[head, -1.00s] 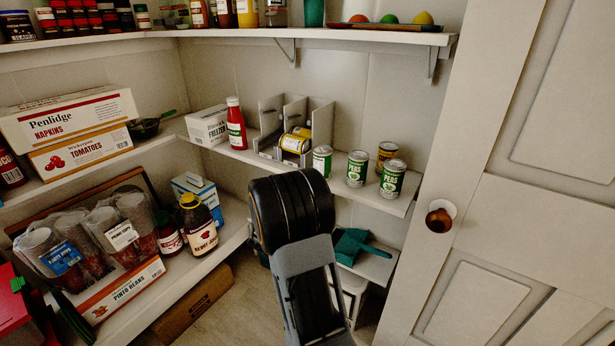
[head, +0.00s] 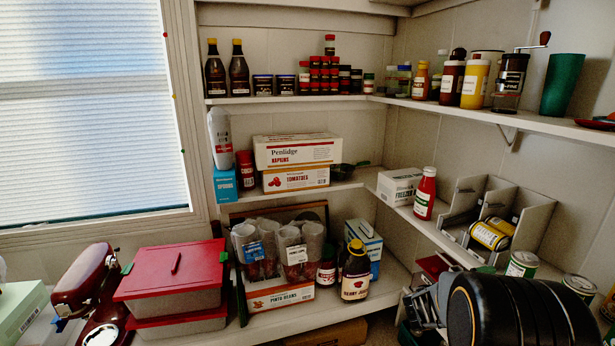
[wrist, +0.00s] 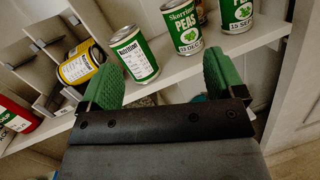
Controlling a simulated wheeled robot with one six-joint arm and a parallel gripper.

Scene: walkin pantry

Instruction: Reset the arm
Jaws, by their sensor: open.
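My gripper (wrist: 167,80) shows in the wrist view with its two green fingers spread wide and nothing between them. Its fingers point toward the front edge of the shelf that holds the green-labelled cans. A green can (wrist: 134,53) stands just beyond the left finger, and a peas can (wrist: 183,25) stands beyond the gap; I see no contact with either. In the head view my folded arm fills the lower right, and the gripper's fingers are not clear there.
A grey can rack (head: 535,222) holds a yellow can (head: 491,233) on its side. A ketchup bottle (head: 425,193) stands left of it. Red-lidded containers (head: 172,268) and a red mixer (head: 84,279) stand at lower left. A dark jug (head: 355,270) stands on the lower shelf.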

